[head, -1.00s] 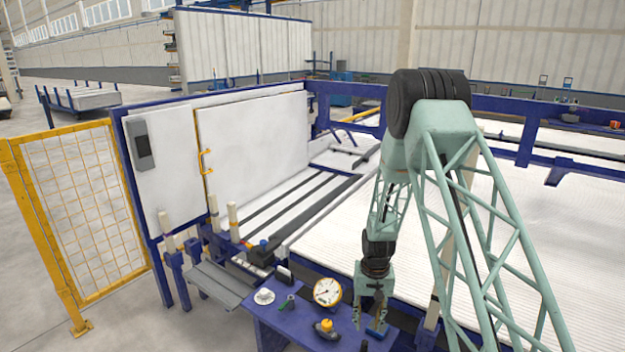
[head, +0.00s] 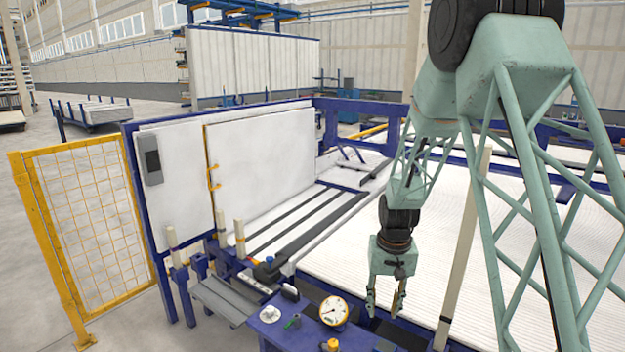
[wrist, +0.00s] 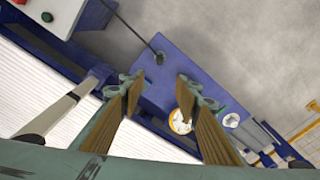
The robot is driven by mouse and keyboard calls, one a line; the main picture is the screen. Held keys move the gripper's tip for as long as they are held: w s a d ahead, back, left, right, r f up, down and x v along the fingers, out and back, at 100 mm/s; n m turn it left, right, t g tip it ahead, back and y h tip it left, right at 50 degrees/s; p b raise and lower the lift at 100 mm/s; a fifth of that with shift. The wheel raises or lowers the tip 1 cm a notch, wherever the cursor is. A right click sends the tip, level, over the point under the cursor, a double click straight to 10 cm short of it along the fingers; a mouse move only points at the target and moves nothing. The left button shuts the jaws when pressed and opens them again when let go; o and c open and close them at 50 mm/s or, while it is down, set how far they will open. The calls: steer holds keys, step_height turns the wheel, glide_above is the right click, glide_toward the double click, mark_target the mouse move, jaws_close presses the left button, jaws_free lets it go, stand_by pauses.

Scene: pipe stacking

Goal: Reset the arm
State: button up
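My gripper (head: 385,308) hangs fingers down above the right end of the small blue table (head: 297,331) in the head view. A round yellow-rimmed gauge (head: 333,311) stands on the table to the left of the gripper. It also shows in the wrist view (wrist: 180,122), partly behind the right finger.
The table holds a white cup (head: 269,314), a green item (head: 292,321) and a yellow-topped item (head: 330,345). The large white ribbed bed (head: 420,250) lies behind the gripper. A yellow mesh fence (head: 88,225) stands at the left. A control box (wrist: 45,15) shows in the wrist view.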

steer(key=s+r+t, duration=0.1)
steer(key=s+r, duration=0.8)
steer(key=r, duration=0.4)
steer(key=s+r+t, duration=0.1)
steer(key=s+r, duration=0.9)
steer(key=r, duration=0.4)
steer(key=s+r, duration=0.4)
steer(key=s, duration=1)
steer(key=s+r+n+t, duration=0.1)
steer(key=s+r, duration=0.3)
steer(key=s, duration=1)
steer(key=shift+r, duration=0.35)
steer(key=shift+f, duration=0.15)
step_height(320, 180, down, 9)
steer(key=b, duration=0.9)
steer(key=shift+s, duration=0.1)
steer(key=shift+c, duration=1.3)
steer(key=shift+d, duration=0.25)
